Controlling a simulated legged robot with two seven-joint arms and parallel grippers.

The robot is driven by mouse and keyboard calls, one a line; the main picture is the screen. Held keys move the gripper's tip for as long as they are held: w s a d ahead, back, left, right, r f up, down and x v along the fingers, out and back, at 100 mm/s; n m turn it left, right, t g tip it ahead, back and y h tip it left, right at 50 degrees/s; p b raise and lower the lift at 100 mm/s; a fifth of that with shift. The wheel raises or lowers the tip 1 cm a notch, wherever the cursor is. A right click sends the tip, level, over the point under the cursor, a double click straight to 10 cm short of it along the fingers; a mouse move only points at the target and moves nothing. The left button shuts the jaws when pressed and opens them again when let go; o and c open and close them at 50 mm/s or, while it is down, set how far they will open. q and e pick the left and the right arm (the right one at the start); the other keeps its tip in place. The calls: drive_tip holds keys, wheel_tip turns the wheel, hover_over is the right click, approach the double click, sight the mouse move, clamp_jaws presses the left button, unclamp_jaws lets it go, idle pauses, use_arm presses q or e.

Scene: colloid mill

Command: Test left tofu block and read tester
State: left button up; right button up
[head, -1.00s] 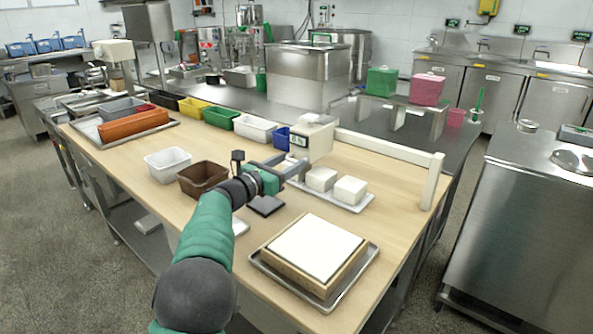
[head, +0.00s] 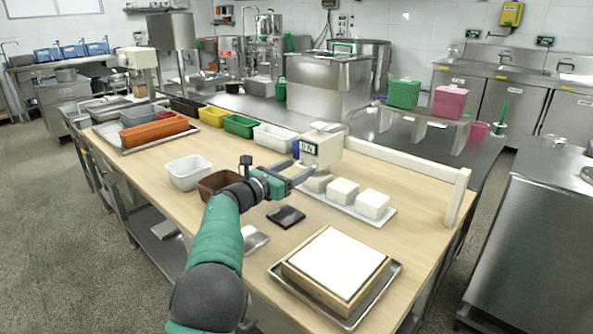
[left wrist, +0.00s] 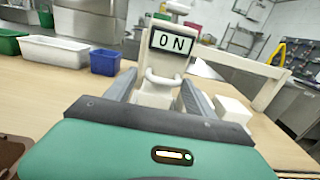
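The cream tester (head: 326,150) stands upright behind the tray, its display reading "0 N"; the reading is clear on the tester in the left wrist view (left wrist: 168,41). The left tofu block (head: 318,183) is partly hidden by the tester and my gripper. The middle block (head: 342,191) and right block (head: 372,204) sit in a row on the tray (head: 384,221). My left gripper (head: 303,178) is open, its fingers on either side of the tester's pale handle in the left wrist view (left wrist: 158,92). Contact with the handle cannot be told. My right gripper is not in view.
A dark square pad (head: 286,217) lies in front of the tray. A wooden mould with white top (head: 335,266) is at the near right. White (head: 189,172) and brown bins are to the left. A cream rail (head: 405,159) runs behind the tray.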

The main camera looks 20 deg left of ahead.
use_arm(q)
drive_tip(key=p+v, duration=0.2)
drive_tip(key=v, duration=1.4)
drive_tip(key=shift+s+a, duration=0.15)
drive_tip(key=shift+s, duration=0.25)
